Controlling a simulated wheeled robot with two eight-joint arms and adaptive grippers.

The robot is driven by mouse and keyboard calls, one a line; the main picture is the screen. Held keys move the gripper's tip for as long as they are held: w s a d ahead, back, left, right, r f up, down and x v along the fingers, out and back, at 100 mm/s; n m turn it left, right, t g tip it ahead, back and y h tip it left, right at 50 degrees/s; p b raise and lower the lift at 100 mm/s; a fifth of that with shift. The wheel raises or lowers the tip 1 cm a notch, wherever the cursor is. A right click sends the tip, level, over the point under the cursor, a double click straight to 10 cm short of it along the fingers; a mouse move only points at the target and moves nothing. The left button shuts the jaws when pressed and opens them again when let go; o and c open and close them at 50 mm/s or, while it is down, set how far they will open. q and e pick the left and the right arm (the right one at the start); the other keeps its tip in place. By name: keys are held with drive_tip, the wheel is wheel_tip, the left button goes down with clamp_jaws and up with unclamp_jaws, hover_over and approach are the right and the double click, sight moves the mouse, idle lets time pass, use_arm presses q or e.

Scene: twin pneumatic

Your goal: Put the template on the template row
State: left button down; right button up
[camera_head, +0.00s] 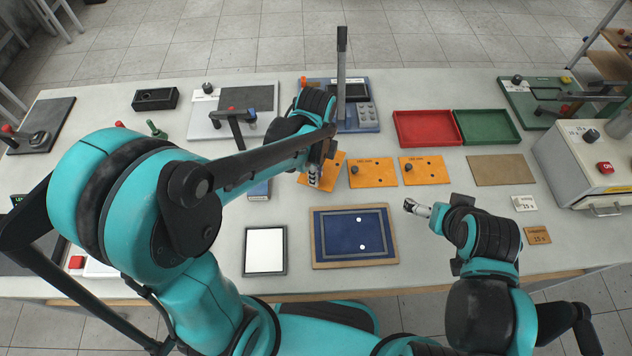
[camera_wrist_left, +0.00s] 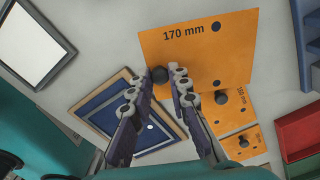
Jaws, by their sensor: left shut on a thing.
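The orange template marked 170 mm (camera_wrist_left: 238,48) has a black knob (camera_wrist_left: 159,75) and a few dark holes. My left gripper (camera_wrist_left: 156,82) is shut on that knob, one finger on each side. In the head view the held template (camera_head: 337,162) is partly hidden by the left gripper (camera_head: 318,178) and turned relative to the others. Two more orange templates, the middle one (camera_head: 372,172) and the right one (camera_head: 425,170), lie side by side just right of it. My right gripper (camera_head: 413,208) hangs right of the blue framed board; its fingers are too small to judge.
The blue board in a wooden frame (camera_head: 318,254) lies in front, with a white-faced panel (camera_head: 265,250) to its left. Red (camera_head: 424,128) and green (camera_head: 487,127) trays stand behind the templates. A bare brown board (camera_head: 500,170) lies right. A blue device (camera_head: 366,118) stands behind.

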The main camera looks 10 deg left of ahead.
use_arm(q)
wheel_tip(320, 180, down, 4)
drive_tip(key=shift+f+b, duration=0.1)
drive_tip(key=shift+b, duration=0.7)
drive_tip(key=c, duration=1.8)
unclamp_jaws()
drive_tip(key=shift+f, duration=0.1)
drive_tip(key=o, duration=0.4)
drive_tip(key=shift+c, duration=0.2)
drive_tip(key=shift+r, duration=0.2)
